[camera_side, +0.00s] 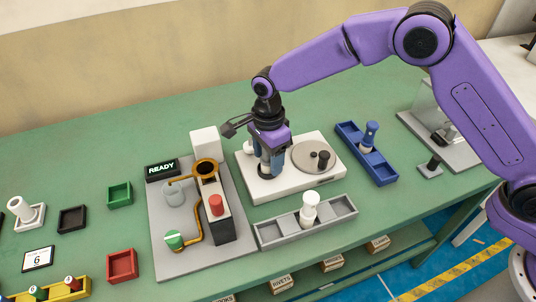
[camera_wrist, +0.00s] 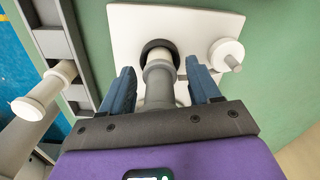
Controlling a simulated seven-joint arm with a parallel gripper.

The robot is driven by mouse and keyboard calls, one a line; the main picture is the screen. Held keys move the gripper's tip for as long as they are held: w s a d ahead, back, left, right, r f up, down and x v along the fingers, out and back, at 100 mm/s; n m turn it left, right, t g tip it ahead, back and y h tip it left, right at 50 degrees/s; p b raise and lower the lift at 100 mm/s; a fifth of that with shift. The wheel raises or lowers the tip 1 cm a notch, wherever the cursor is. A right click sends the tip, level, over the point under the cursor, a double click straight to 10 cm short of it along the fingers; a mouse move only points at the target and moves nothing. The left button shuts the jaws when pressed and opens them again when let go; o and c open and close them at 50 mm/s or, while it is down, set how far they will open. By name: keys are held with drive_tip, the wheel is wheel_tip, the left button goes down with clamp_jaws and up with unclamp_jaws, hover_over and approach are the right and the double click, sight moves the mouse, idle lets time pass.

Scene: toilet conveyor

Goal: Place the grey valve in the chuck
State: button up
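The grey valve (camera_wrist: 160,80) stands between my fingers in the wrist view. Its far end meets the dark ring of the chuck (camera_wrist: 148,48) on the white plate (camera_wrist: 125,20), and it looks seated there. My gripper (camera_wrist: 160,72) has its blue fingers on either side of the valve, with a visible gap on both sides, so it is open around it. In the side view my gripper (camera_side: 270,170) is low over the left part of the white plate (camera_side: 265,190). There the fingers hide most of the valve and the chuck.
A grey tray (camera_side: 268,233) with a white valve (camera_side: 310,205) lies in front. A blue tray (camera_side: 378,172) holds a blue valve (camera_side: 369,135). A white handwheel-like part (camera_wrist: 226,54) stands beside the chuck. The READY station (camera_side: 165,265) is left.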

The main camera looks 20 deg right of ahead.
wheel_tip(320, 180, up, 12)
drive_tip(key=shift+r, duration=0.2)
idle(0.4)
drive_tip(key=shift+s+d+r+n, duration=0.2)
drive_tip(key=shift+s+d+n, duration=0.15)
drive_tip(key=shift+n, duration=0.15)
drive_tip(key=s+d+n, duration=2.6)
drive_tip(key=s+d, duration=0.3)
drive_tip(key=s, duration=0.1)
drive_tip(key=shift+s+d+n, duration=0.25)
drive_tip(key=shift+s+n, duration=0.15)
